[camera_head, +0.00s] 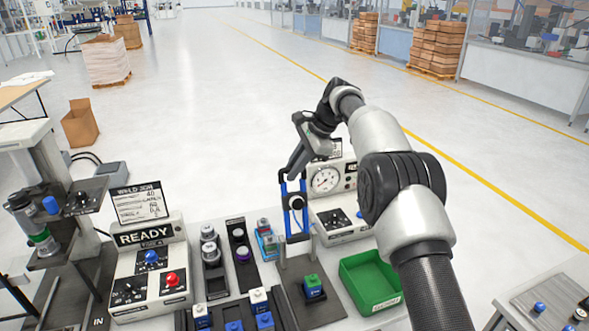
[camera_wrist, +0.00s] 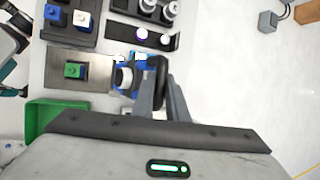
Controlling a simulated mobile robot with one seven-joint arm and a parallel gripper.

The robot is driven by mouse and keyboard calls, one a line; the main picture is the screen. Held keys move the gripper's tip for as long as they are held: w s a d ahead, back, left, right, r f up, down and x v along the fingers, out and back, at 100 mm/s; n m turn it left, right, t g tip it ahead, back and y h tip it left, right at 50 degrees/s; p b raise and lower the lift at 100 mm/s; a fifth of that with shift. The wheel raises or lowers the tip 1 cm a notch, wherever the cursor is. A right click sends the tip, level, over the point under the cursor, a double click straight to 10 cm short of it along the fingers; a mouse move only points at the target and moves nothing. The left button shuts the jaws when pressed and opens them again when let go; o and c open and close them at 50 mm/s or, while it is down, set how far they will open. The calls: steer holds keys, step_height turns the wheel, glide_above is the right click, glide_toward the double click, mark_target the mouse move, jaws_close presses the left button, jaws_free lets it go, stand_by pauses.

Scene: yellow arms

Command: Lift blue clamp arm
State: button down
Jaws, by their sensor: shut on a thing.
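The blue clamp arm (camera_head: 304,216) stands upright as a blue frame with a dark top bar, at the back of a grey fixture plate (camera_head: 296,311). My gripper (camera_head: 291,172) comes from above and behind it and is shut at its top end. In the wrist view my gripper's fingers (camera_wrist: 162,92) close around a black bar, with blue parts of the clamp arm (camera_wrist: 116,78) to the left. A green-topped blue block (camera_head: 313,284) sits on the plate in front of the clamp arm. The fingers partly hide the grip.
A green bin (camera_head: 350,272) stands right of the fixture, with a gauge box (camera_head: 338,228) behind it. A control box (camera_head: 150,270) is at left. Racks with cylinders (camera_head: 211,246) and blue and white blocks (camera_head: 259,302) stand close on the left.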

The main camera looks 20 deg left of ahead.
steer(key=shift+s+a+f, duration=0.1)
steer(key=shift+s+f, duration=0.15)
steer(key=shift+f, duration=0.2)
steer(key=c, duration=1.7)
jaws_free()
steer(key=shift+c, duration=0.2)
steer(key=shift+a+r, duration=0.1)
steer(key=shift+r, duration=0.1)
steer(key=shift+w+r, duration=0.1)
steer(key=shift+r, duration=0.2)
steer(key=v, duration=0.7)
steer(key=shift+w+d, duration=0.15)
steer(key=shift+d, duration=0.2)
steer(key=shift+f, duration=0.15)
